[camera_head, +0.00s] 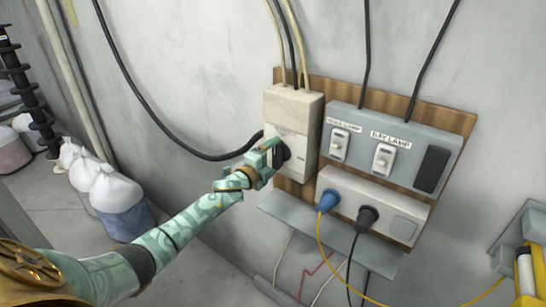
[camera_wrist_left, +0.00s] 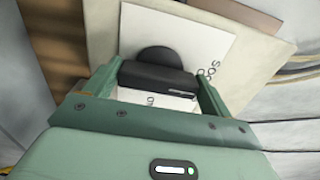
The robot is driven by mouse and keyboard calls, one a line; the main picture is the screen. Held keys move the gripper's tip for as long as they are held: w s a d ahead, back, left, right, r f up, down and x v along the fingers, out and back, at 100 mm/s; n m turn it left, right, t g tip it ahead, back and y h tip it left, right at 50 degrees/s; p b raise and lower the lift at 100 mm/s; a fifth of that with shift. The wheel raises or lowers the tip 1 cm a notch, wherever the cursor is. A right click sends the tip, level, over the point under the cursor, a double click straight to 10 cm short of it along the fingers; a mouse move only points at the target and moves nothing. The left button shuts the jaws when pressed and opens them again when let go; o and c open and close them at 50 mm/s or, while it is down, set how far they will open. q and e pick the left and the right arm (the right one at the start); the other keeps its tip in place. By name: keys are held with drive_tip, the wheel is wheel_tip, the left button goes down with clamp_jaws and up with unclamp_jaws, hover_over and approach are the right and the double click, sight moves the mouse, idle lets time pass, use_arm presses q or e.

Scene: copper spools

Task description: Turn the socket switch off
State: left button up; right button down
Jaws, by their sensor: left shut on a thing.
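The socket switch is a black rotary knob on the front of a cream box (camera_head: 308,108) fixed to a wooden wall board. In the left wrist view the knob (camera_wrist_left: 158,77) shows as a black bar on a round black base, over a white label (camera_wrist_left: 200,45) partly reading "SOC". My left gripper (camera_head: 276,154) reaches the box from the left. Its green fingers (camera_wrist_left: 160,92) stand on both sides of the bar, shut on it. The fingers hide part of the label. My right gripper is in neither view.
Right of the box, a grey panel (camera_head: 353,113) holds two lamp switches and a black rectangle. Below it, a socket strip (camera_head: 340,191) holds a blue plug (camera_head: 327,200) and a black plug (camera_head: 367,217). A grey shelf (camera_head: 290,226) juts out beneath. Cables hang above and below.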

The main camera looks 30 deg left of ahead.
use_arm(q)
drive_tip(key=o, duration=0.9)
drive_tip(key=shift+c, duration=0.2)
drive_tip(key=s+a+b, duration=0.1)
drive_tip(key=s, duration=1.5)
drive_tip(key=shift+s+a, duration=0.15)
drive_tip(key=shift+a, duration=0.05)
